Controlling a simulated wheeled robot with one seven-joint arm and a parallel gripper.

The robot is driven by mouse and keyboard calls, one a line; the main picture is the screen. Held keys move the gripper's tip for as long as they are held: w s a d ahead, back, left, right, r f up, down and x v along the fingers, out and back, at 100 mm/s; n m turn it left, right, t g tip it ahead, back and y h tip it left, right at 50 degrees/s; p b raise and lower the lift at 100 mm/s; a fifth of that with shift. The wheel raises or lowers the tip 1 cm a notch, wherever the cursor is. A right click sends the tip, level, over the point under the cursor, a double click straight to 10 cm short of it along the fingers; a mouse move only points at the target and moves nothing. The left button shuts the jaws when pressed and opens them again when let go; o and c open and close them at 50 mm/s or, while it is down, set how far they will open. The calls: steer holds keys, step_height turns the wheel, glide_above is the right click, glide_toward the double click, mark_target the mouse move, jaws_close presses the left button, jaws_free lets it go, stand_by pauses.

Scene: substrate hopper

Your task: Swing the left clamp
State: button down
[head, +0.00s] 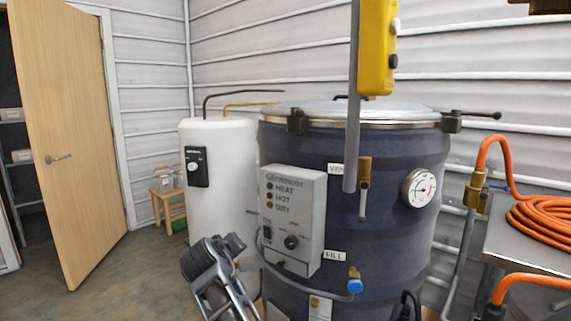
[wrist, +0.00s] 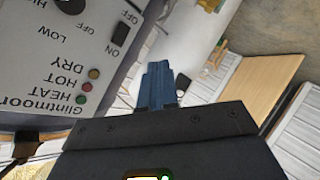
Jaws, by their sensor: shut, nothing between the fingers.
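The left clamp (head: 297,121) is a dark block on the left front of the lid rim of the navy hopper drum (head: 385,160). No lever can be clearly made out on it from here. The right clamp (head: 452,121) has a dark lever pointing out to the right. My arm shows low in the head view, left of the drum and well below the left clamp; my fingertips cannot be made out there. In the wrist view my gripper (wrist: 158,85) has its blue fingers together, empty, beside the control box (wrist: 55,60).
The grey control box (head: 293,215) juts from the drum front. A grey vertical pole with a yellow pendant (head: 376,45) hangs before the lid. A white tank (head: 222,170) stands behind left. A steel table with orange hose (head: 545,215) stands right. Floor at left is open.

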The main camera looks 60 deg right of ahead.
mark_target(297, 111)
steer(key=w+d+r+m+g, duration=0.3)
steer(key=d+r, duration=0.1)
steer(key=r, duration=0.6)
steer(key=s+d+r+m+g+y+b, duration=0.1)
steer(key=s+r+m+g+y, duration=0.15)
steer(key=r, duration=1.35)
steer(key=s+d+r+m+g+y, duration=0.1)
steer(key=s+r+m+g+y, duration=0.2)
steer(key=r, duration=1.4)
steer(key=s+d+f+h, duration=0.1)
steer(key=s+d+f, duration=0.5)
steer(key=d, duration=0.1)
steer(key=shift+d+f+t, duration=0.3)
steer(key=shift+d+t, duration=0.05)
steer(key=shift+m, duration=0.25)
steer(key=shift+w+h+p, duration=0.1)
steer(key=shift+h+p, duration=0.15)
steer(key=shift+p, duration=0.05)
